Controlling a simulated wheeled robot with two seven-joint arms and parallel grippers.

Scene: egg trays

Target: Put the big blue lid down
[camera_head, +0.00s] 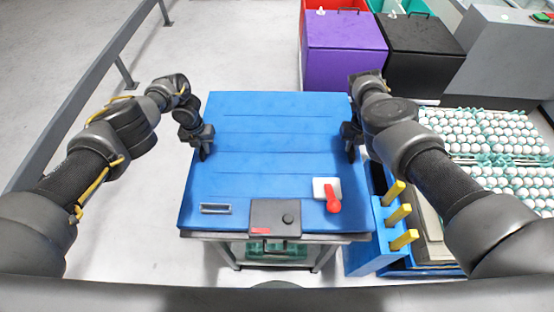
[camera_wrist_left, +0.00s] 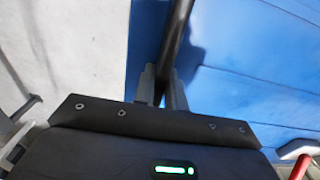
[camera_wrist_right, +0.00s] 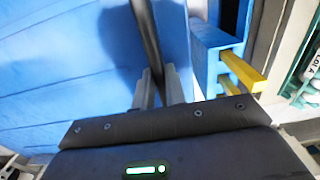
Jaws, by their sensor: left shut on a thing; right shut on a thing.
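The big blue lid (camera_head: 270,150) spans the middle of the head view, wide and roughly level, with shallow ridges across it. I cannot tell whether it rests on the stand under it or hangs just above. My left gripper (camera_head: 205,152) is at its left edge, shut on a black bar-like handle (camera_wrist_left: 178,45). My right gripper (camera_head: 351,150) is at its right edge, shut on a similar black handle (camera_wrist_right: 147,35). The blue lid also fills much of the left wrist view (camera_wrist_left: 250,70) and the right wrist view (camera_wrist_right: 60,80). The fingertips are partly hidden in the head view.
A red lever (camera_head: 332,203) on a white plate and a dark box (camera_head: 275,217) are at the near edge. A blue rack with yellow bars (camera_head: 398,213) stands close at right. Egg trays (camera_head: 480,135) lie further right. Purple (camera_head: 345,45) and black (camera_head: 420,47) bins stand behind.

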